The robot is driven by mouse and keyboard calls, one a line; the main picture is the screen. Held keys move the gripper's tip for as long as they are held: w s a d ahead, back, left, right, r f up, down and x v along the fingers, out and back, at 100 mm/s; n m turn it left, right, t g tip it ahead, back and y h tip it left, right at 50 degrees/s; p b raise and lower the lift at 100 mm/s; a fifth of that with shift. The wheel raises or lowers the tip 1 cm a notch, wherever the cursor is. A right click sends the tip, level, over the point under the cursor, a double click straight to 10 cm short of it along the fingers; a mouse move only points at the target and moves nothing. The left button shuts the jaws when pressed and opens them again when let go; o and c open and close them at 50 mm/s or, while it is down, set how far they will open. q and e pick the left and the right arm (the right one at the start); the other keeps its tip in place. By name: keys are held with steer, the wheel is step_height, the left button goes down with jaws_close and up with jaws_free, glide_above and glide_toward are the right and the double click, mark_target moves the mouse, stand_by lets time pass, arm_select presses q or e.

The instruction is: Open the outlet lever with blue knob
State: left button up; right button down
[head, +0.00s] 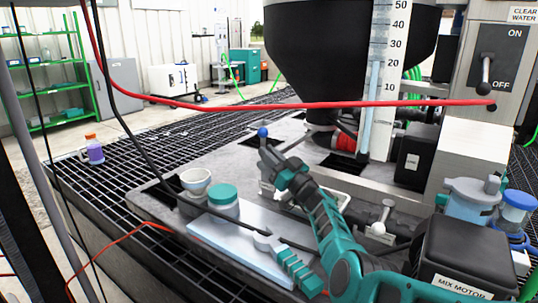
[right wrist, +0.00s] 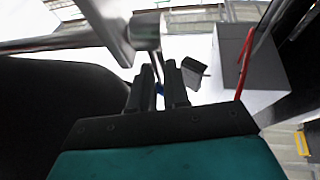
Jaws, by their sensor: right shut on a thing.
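The outlet lever's blue knob (head: 263,132) shows left of the black hopper in the head view, at the top of a short upright stem. My right gripper (head: 268,160) is at the lever just below the knob, with its arm coming up from the lower right. The gripper is shut on the lever. The fingers and wrist hide the lever's lower part and base. My left gripper is not in view.
A white-handled valve (head: 381,216) stands right of my forearm. A red hose (head: 300,104) crosses above. The black hopper (head: 340,60) stands behind.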

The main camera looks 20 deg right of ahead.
stand_by(0.3)
steer(key=c, duration=1.1)
jaws_free()
step_height(320, 180, up, 6)
steer(key=shift+f+p, duration=0.25)
steer(key=shift+p, duration=0.8)
step_height(320, 180, up, 15)
steer(key=p, duration=0.3)
glide_above(267, 133)
steer(key=s, duration=0.1)
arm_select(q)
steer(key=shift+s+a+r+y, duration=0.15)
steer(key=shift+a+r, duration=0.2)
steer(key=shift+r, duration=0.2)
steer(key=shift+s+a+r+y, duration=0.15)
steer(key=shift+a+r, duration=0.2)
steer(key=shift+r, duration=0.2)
arm_select(e)
steer(key=shift+s+d+f, duration=0.1)
steer(key=shift+d+f, duration=0.05)
steer(key=shift+f, duration=0.05)
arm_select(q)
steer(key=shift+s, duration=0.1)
arm_select(e)
steer(key=shift+s+f, duration=0.1)
